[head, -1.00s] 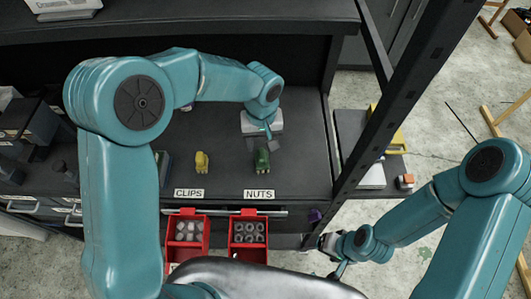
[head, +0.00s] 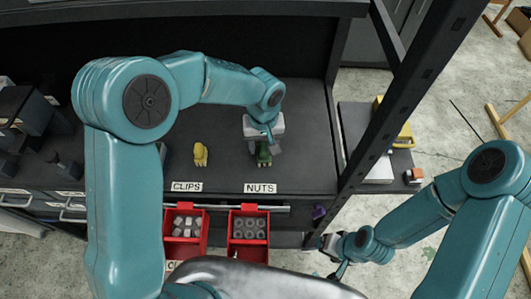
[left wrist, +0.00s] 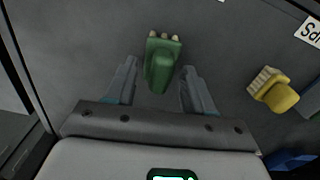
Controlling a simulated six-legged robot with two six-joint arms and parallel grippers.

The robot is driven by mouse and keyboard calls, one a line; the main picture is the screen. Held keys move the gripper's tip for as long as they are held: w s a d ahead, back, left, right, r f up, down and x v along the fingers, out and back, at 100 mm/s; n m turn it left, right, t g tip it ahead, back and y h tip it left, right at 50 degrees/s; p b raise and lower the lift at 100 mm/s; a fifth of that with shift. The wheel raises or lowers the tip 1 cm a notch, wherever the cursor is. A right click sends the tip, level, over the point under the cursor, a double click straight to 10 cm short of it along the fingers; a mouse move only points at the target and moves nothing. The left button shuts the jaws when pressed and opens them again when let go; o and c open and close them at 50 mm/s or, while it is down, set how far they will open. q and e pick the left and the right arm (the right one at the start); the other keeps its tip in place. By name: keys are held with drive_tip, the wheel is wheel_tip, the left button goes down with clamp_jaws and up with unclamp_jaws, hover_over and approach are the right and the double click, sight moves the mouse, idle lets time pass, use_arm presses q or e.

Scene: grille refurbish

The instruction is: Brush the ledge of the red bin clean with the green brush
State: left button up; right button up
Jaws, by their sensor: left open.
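The green brush (head: 264,157) stands on the dark shelf behind the NUTS label, partly hidden by my left gripper (head: 263,143). In the left wrist view the green brush (left wrist: 160,66) shows between the two spread fingers of my left gripper (left wrist: 159,72), with gaps on both sides. That gripper is open and holds nothing. Two red bins hang in front of the shelf edge: a left one (head: 167,241) under CLIPS and a right one (head: 232,243) under NUTS, each with small parts inside. My right gripper (head: 329,246) is low beside the post; its jaws are unclear.
A yellow brush (head: 200,154) is left of the green one, and also shows in the left wrist view (left wrist: 281,97). A dark upright post (head: 400,110) stands at right. Dark boxes (head: 25,115) crowd the left. The shelf between the brushes is clear.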

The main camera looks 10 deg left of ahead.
sight(264, 145)
use_arm(q)
drive_tip(key=shift+s, duration=0.1)
clamp_jaws()
drive_tip(key=shift+r+p, duration=1.95)
drive_tip(key=shift+r, duration=1.2)
drive_tip(key=shift+f, duration=0.1)
drive_tip(key=s+a+r+m, duration=0.2)
drive_tip(key=a+m, duration=0.1)
drive_tip(key=a, duration=0.6)
drive_tip(key=shift+a+b, duration=0.2)
drive_tip(key=shift+b, duration=0.1)
